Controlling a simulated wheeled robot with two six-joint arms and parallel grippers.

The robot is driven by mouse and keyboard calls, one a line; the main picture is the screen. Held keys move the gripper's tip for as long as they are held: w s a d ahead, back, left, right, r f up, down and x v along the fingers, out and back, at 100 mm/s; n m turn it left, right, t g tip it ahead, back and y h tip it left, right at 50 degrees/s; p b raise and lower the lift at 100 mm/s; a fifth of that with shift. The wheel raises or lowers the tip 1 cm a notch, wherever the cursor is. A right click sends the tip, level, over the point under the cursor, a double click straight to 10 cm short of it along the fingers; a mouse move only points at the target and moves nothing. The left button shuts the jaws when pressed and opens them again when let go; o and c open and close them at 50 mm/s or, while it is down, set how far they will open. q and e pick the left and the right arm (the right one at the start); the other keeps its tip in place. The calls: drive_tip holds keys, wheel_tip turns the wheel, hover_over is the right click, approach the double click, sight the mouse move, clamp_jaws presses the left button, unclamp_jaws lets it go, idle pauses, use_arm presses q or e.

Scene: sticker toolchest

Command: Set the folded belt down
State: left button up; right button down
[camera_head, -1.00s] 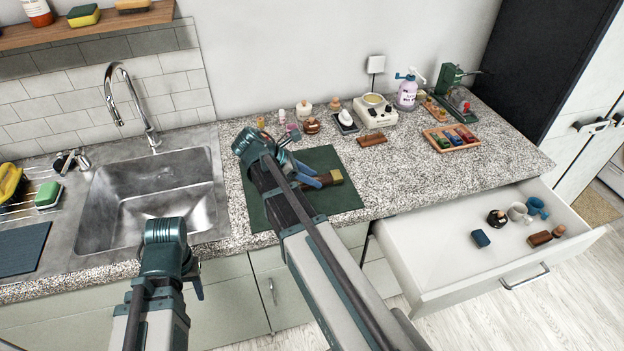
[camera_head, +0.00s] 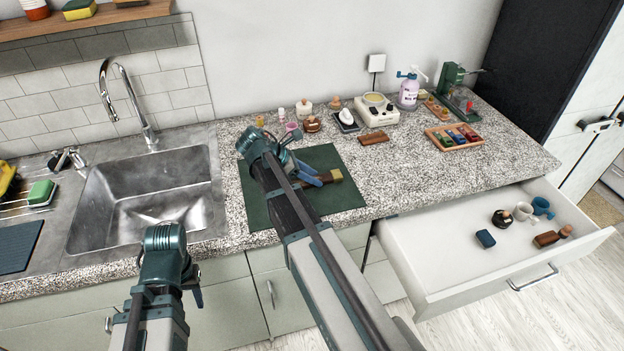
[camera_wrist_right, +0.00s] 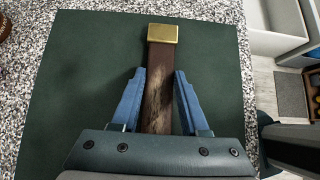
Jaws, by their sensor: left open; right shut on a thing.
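The folded belt is a dark brown strap with a gold end. In the right wrist view the belt (camera_wrist_right: 160,75) lies lengthwise between the blue fingers of my right gripper (camera_wrist_right: 160,76), which is shut on it. The gold end sticks out past the fingertips. In the head view the belt (camera_head: 335,175) and the right gripper (camera_head: 318,180) are over the dark green mat (camera_head: 338,200) on the counter. I cannot tell whether the belt touches the mat. My left gripper (camera_head: 197,290) is open in front of the counter below the sink, its fingers mostly hidden behind the arm.
The sink (camera_head: 145,200) is left of the mat. Small bottles, a brown block (camera_head: 373,138) and a white heater (camera_head: 377,112) stand behind it. A wooden tray (camera_head: 454,147) is further right. An open drawer (camera_head: 455,275) juts out at the right, holding mugs and small items.

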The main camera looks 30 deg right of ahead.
drive_tip(key=shift+f, duration=0.1)
drive_tip(key=shift+c, duration=2.1)
unclamp_jaws()
